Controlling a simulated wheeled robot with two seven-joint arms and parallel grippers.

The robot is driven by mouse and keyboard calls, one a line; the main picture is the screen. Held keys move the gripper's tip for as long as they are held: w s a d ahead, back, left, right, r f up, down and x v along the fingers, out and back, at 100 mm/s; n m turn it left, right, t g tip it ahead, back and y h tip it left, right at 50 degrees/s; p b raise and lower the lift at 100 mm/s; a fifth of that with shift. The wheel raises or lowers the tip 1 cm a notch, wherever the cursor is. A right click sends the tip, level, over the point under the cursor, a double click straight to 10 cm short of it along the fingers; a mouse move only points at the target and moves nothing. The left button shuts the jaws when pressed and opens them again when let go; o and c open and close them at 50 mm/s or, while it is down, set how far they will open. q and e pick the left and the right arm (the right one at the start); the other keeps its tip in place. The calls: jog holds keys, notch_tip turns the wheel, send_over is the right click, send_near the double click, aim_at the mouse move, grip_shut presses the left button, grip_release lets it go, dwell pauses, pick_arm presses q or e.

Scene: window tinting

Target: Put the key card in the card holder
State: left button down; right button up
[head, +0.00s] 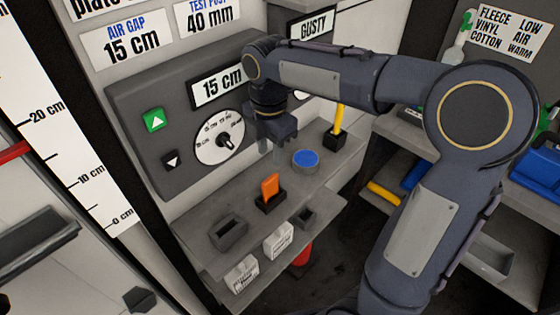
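An orange card (270,186), which looks like the key card, stands upright in a small black slotted base (271,203) on the grey shelf. A dark grey box with an opening in its top (229,233) sits to its left at the front and may be the card holder; I cannot tell for certain. My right gripper (276,148) points down above the back of the shelf, behind the orange card and apart from it. Its fingers look spread with nothing between them. My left gripper does not show.
A blue-topped round piece (306,158) and a yellow stick in a black block (338,125) stand right of the card. A control panel with a dial (220,137) rises behind the shelf. My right arm covers much of the right side.

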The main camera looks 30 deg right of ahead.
jog(key=s+f+m+t+y, duration=0.1)
jog(key=s+f+m+t, duration=0.1)
jog(key=s+m, duration=0.7)
jog(key=s+f+m+t+y, duration=0.1)
jog(key=s+m+t+y, duration=0.1)
jog(key=s+m, duration=0.8)
jog(key=shift+s+a+f+m+t+y, duration=0.3)
jog(key=shift+m+t, duration=0.4)
jog(key=shift+m, duration=1.4)
jog(key=shift+d, duration=0.1)
